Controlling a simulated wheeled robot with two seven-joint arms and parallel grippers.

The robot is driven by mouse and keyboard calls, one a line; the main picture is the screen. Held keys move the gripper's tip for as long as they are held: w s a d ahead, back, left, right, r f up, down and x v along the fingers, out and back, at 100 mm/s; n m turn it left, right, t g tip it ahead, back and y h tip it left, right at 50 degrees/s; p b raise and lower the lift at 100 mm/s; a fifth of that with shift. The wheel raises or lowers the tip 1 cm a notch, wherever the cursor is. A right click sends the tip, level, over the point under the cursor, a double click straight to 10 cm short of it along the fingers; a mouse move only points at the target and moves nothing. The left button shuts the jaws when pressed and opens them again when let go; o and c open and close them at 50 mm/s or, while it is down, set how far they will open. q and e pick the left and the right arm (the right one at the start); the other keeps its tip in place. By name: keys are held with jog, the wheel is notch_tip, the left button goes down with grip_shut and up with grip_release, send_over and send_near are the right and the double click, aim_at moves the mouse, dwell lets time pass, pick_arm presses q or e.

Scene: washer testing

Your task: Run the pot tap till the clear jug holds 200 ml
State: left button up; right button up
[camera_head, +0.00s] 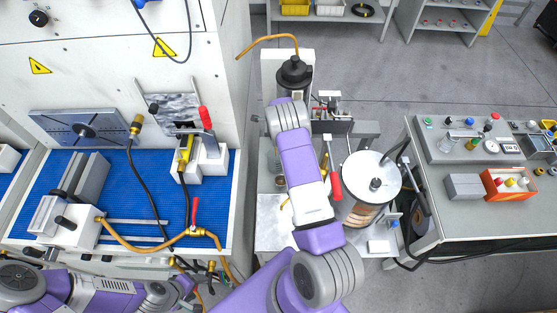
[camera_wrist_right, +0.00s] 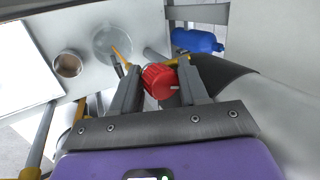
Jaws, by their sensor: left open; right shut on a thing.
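A red tap knob (camera_wrist_right: 160,80) sits between the fingers of my right gripper (camera_wrist_right: 158,88), which is shut on it. Brass-coloured tap parts (camera_wrist_right: 178,62) show behind the knob. The clear jug (camera_wrist_right: 112,44) stands just beyond, with an orange strip showing at it; its level and scale cannot be read. In the head view my right arm covers this place, and the right gripper is hidden. The white-lidded pot (camera_head: 372,165) stands right of my arm. My left gripper (camera_head: 195,268) is open at the lower left, by the blue-matted bench.
A small round cup (camera_wrist_right: 68,64) with brown contents stands left of the jug. A blue bottle (camera_wrist_right: 197,40) lies beyond the tap. A red lever (camera_head: 335,178) stands beside my right arm. Hoses cross the blue mat (camera_head: 120,185). A grey side table (camera_head: 450,205) is at right.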

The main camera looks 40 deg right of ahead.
jog(key=shift+w+a+r, duration=0.1)
jog(key=shift+w, duration=0.1)
jog(key=shift+a+r+m+h+p, duration=0.1)
jog(key=shift+a+m+h+p, duration=0.15)
jog(key=shift+m+p, duration=0.25)
jog(key=shift+w+d+m+g+h, duration=0.1)
jog(key=shift+m+g+h, duration=0.3)
jog(key=shift+m, duration=0.4)
jog(key=shift+f+m, duration=0.2)
jog(key=shift+m, duration=0.1)
jog(key=shift+d+m, duration=0.2)
jog(key=shift+m, duration=0.1)
